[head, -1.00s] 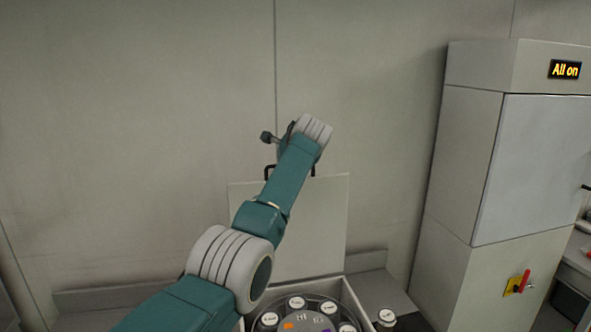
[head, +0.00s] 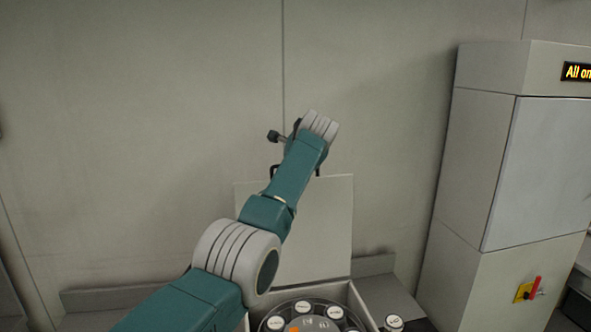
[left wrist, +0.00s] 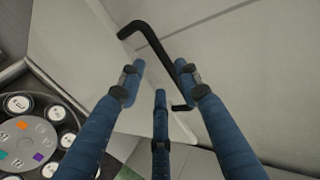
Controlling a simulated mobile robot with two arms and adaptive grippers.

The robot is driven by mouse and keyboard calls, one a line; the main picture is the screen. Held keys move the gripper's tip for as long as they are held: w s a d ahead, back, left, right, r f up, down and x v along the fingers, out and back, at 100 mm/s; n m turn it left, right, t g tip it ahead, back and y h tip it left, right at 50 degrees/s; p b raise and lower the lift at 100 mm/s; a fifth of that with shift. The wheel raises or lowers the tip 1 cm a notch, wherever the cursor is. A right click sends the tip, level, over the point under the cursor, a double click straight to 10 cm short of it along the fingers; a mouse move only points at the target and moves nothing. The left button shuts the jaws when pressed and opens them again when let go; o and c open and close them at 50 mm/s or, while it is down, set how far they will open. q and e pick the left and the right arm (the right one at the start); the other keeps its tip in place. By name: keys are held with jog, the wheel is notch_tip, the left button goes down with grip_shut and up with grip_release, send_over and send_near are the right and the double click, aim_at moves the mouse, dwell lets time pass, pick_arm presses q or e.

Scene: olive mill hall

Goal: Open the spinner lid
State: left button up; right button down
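The spinner lid (head: 325,235) is a pale flat panel standing upright, open, at the back of the spinner box (head: 358,305). Its black handle (head: 273,170) shows at its top edge, partly behind my left arm. In the left wrist view the bent handle (left wrist: 160,40) lies just beyond the blue fingers of my left gripper (left wrist: 160,82). The fingers are spread and hold nothing that I can see. Whether one touches the handle is unclear. The rotor (head: 282,309) is uncovered, with white-capped tubes around it. My right gripper is out of view.
A tall grey cabinet (head: 490,170) with an "All on" display (head: 577,72) and a red and yellow switch (head: 528,290) stands at the right. A white-capped jar (head: 394,323) is beside the box. A plain wall is close behind the lid.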

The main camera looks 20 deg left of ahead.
pick_arm(q)
jog(key=v, duration=1.2)
dwell(0.5)
